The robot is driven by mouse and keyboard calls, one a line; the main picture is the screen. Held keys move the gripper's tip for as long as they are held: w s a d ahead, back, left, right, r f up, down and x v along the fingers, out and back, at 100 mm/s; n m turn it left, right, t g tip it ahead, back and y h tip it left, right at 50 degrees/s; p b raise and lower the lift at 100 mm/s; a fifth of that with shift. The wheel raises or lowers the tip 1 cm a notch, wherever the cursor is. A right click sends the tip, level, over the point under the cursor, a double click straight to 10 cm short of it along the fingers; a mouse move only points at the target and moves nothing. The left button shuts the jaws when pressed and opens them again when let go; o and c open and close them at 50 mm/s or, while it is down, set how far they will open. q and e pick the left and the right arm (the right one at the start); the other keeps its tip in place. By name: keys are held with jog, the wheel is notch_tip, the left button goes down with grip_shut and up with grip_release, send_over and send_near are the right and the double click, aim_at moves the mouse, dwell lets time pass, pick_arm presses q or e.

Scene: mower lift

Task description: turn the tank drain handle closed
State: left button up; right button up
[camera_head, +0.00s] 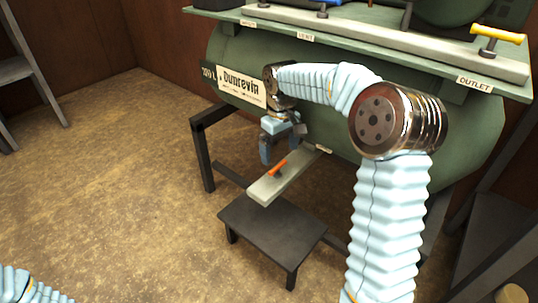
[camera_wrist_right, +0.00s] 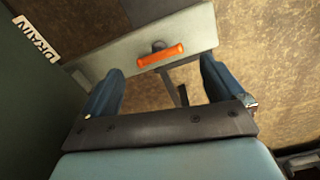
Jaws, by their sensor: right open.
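The drain handle (camera_head: 278,168) is a short orange bar on a dark stem. It stands on a pale grey-green beam (camera_head: 262,190) that sticks out from under the green tank (camera_head: 330,125). In the right wrist view the orange handle (camera_wrist_right: 160,56) lies crosswise between and just beyond my fingertips, and a DRAIN label (camera_wrist_right: 37,38) is at the upper left. My right gripper (camera_head: 279,154) points down close to the handle; it also shows in the wrist view (camera_wrist_right: 162,72), open and empty, with a finger on each side. My left gripper is out of view.
A low dark stool (camera_head: 272,235) stands below the beam. Dark frame legs (camera_head: 203,155) support the tank. The brown floor (camera_head: 110,200) on the left is open.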

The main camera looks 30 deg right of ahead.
aim_at(278, 166)
jog(key=shift+w+f, duration=0.15)
jog(key=shift+w, duration=0.15)
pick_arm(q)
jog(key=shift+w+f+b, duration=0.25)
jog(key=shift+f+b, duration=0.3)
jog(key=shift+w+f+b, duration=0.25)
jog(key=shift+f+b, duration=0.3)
pick_arm(e)
notch_tip(278, 166, down, 7)
jog(key=shift+w+f, duration=0.1)
jog(key=shift+c, duration=0.3)
jog(key=c, duration=0.7)
